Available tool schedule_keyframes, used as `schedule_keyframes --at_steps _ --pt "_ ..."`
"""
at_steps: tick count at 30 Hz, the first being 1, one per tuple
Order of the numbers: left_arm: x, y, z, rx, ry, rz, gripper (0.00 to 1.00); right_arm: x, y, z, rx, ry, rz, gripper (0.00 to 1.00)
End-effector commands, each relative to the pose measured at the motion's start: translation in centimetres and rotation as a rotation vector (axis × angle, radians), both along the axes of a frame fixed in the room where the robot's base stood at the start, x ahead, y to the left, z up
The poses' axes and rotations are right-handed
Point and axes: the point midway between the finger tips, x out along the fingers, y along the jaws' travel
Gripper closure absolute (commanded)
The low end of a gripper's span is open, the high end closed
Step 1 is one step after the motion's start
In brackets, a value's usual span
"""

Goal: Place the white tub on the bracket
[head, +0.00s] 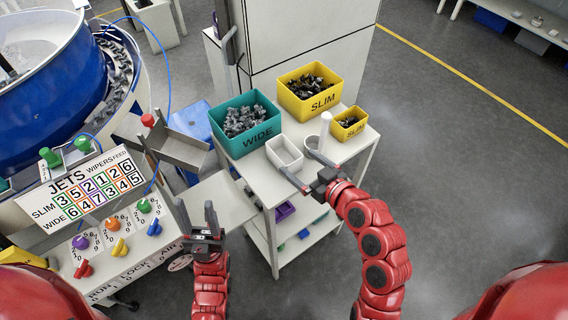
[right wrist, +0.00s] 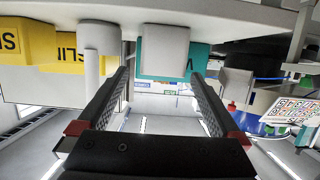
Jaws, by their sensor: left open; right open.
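The white tub (head: 284,152) is a small square open container standing upright near the front edge of the table. In the right wrist view the tub (right wrist: 164,50) lies ahead, in the gap between the fingers. My right gripper (head: 293,160) is open and empty, its fingertips close to the tub's near side; I cannot tell whether they touch it. My left gripper (head: 195,206) is open and empty, pointing up, in front of the pale side plate. A grey angled metal holder (head: 179,149) on the machine at left may be the bracket; it looks empty.
A teal WIDE bin (head: 228,144), a yellow SLIM bin (head: 296,108) and a small yellow SLIM bin (head: 341,133) surround the tub. A white cylinder (head: 323,132) stands right of it. A control panel (head: 86,196) is at left. Open floor lies right.

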Motion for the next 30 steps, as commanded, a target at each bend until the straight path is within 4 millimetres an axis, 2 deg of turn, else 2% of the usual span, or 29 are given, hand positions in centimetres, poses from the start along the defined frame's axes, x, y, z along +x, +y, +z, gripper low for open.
schedule_keyframes --at_steps 3,10,16,21,30 --pt "0.0 0.0 0.9 0.000 -0.001 0.000 0.50 1.2 1.0 -0.3 0.000 0.006 0.004 0.00" --pt "0.0 0.0 1.4 0.000 0.000 0.000 0.50 2.3 1.8 -0.6 0.000 0.001 0.002 0.00" --pt "0.0 0.0 3.0 0.000 0.000 0.000 0.50 4.1 3.7 -1.3 -0.001 0.003 0.005 0.00" --pt "0.0 0.0 3.3 0.000 0.000 0.000 0.50 5.5 4.4 -2.0 0.001 0.002 -0.001 0.00" --pt "0.0 0.0 3.2 0.000 0.000 0.000 0.50 5.7 4.5 -2.2 0.000 0.001 -0.001 0.02"
